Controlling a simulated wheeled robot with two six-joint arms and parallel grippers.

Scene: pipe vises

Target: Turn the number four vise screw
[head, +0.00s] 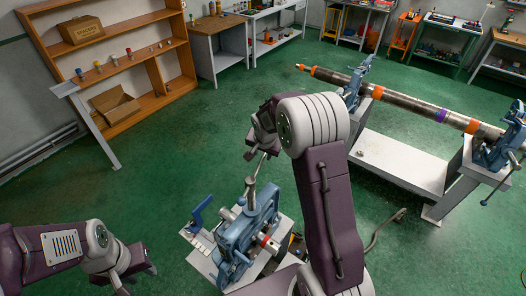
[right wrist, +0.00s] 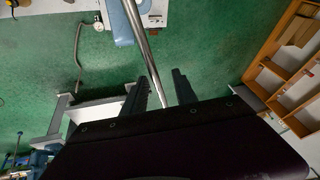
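A blue vise (head: 240,235) stands on a pale bench in front of me in the head view, with a metal screw rod (head: 254,178) rising from it. No number is readable on it. My right gripper (head: 263,145) is at the upper end of the rod. In the right wrist view the metal rod (right wrist: 147,45) runs between the two dark fingers of this gripper (right wrist: 165,75), which are apart with gaps beside the rod. My left gripper (head: 140,281) is low at the left, its fingers spread and empty, away from the vise.
A long pipe (head: 410,103) lies across two more blue vises on a grey stand (head: 400,160) at the right. A wooden shelf (head: 125,65) with boxes stands at the back left. Workbenches line the back wall. Green floor is free between them.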

